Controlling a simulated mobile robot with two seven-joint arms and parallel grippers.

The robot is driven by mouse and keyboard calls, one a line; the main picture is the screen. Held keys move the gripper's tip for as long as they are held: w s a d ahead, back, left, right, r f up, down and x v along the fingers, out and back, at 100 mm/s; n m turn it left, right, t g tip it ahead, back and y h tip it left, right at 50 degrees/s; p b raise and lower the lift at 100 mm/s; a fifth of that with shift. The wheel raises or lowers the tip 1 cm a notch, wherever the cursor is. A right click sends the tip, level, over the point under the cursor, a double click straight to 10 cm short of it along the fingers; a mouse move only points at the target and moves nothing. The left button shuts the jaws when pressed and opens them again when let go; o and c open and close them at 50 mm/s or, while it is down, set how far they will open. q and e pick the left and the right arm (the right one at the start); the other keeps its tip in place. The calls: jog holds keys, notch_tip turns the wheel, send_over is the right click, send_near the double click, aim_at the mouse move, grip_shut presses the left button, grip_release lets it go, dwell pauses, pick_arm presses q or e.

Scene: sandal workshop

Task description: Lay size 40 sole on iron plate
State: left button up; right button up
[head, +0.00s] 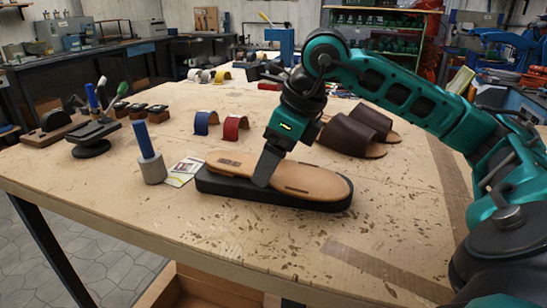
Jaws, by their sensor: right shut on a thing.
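A tan sole (315,182) with dark slots and a dark stamp near its left end lies flat along the top of a thick black sole-shaped base, which looks like the iron plate (270,197). The stamp is too small to read as a size. The sole seems to rest on the plate, roughly lined up with it; any thin gap cannot be told. My right gripper (266,172) comes down from above and is shut on the sole near its middle, hiding part of it. My left gripper is not in view.
Brown sandals (352,136) lie behind to the right. Blue and red straps (235,128) stand behind. A dark metal stand (92,133) is at left. The table front (300,245) is clear.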

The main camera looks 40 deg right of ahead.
jog(key=o, duration=1)
jog(key=shift+r+p, duration=0.3)
jog(key=shift+r, duration=0.1)
jog(key=p+v, duration=0.2)
jog(key=v, duration=0.9)
jog(key=shift+s+d+r+p, duration=0.1)
jog(key=shift+s+r+p, duration=0.1)
jog(key=shift+p, duration=0.15)
jog(key=shift+f, duration=0.1)
